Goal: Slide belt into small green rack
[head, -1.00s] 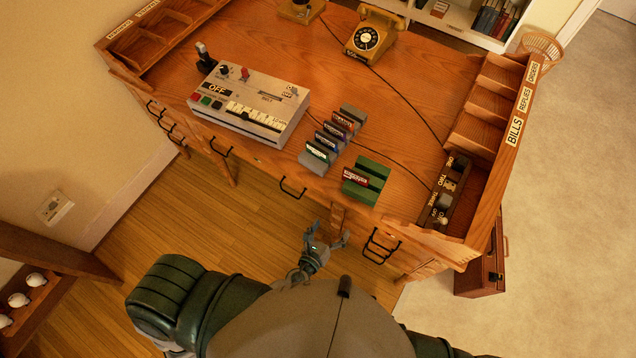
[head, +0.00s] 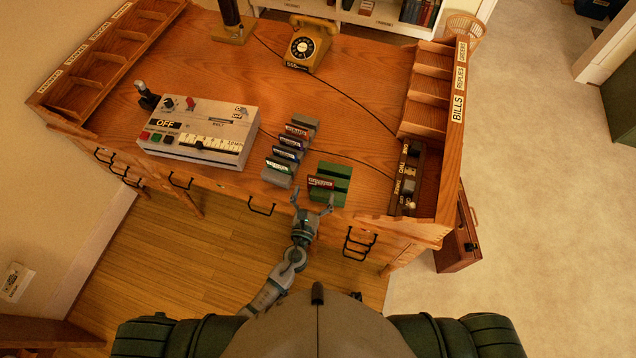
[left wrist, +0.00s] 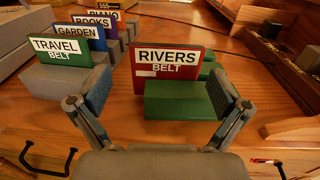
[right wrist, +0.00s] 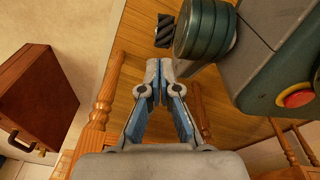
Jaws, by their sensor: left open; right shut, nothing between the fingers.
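The small green rack (head: 338,171) sits near the desk's front edge, and it also shows in the left wrist view (left wrist: 185,100). A red belt cartridge labelled RIVERS BELT (left wrist: 167,70) stands upright at the rack, behind its front block, its left side reaching past that block. It shows in the head view (head: 321,182). My left gripper (head: 313,202) is open and empty just in front of the rack; in the left wrist view its fingers (left wrist: 159,106) spread either side of rack and belt, apart from them. My right gripper (right wrist: 160,68) is shut and empty, away from the desktop items.
A grey rack (head: 277,175) with several labelled belts, TRAVEL (left wrist: 62,50) in front, stands left of the green rack. A beige machine (head: 200,132) is further left. A switch box (head: 408,180) is right. A brown case (right wrist: 38,95) stands on the floor.

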